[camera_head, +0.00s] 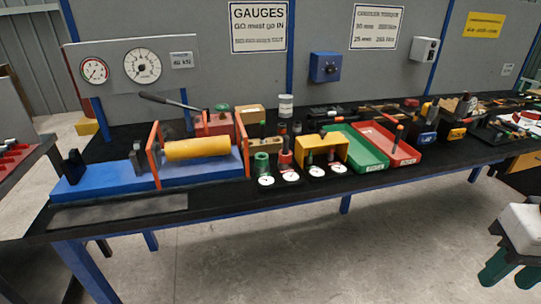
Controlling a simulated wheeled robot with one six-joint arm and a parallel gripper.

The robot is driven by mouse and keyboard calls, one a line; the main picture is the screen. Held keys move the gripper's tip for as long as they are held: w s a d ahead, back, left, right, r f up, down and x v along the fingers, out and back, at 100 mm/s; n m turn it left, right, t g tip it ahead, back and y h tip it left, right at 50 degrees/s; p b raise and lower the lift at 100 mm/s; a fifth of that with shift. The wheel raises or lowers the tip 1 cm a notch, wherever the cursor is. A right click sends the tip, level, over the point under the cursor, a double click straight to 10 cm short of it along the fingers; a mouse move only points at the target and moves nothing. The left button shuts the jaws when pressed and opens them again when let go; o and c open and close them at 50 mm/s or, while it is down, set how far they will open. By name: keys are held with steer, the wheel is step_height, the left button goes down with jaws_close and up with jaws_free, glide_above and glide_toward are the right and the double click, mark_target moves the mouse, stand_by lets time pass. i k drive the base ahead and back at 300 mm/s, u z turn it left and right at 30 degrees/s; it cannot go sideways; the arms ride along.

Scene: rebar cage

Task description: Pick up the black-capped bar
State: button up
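I cannot make out a bar with a clearly black cap at this size. Small upright pieces stand mid-bench: a green one (262,163) and a red one with a dark top (286,158). A yellow bracket (321,150) stands to their right, with small dark-topped pieces around it. A red tray (389,151) holds an orange-ended piece (398,134). My gripper (512,273) is at the lower right edge, partly cut off, in front of the bench and well away from these pieces. Its two dark green fingers look apart, with nothing seen between them.
The long black bench (222,204) has blue legs. A blue test rig (150,178) with orange frames and a yellow cylinder (197,148) fills its left. A green tray (356,148) adjoins the red one. Tools crowd the right end. The floor (330,255) in front is clear.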

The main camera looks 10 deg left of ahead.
mark_target(286, 138)
steer(key=u, duration=0.3)
steer(key=i, duration=1.1)
steer(key=z, duration=0.05)
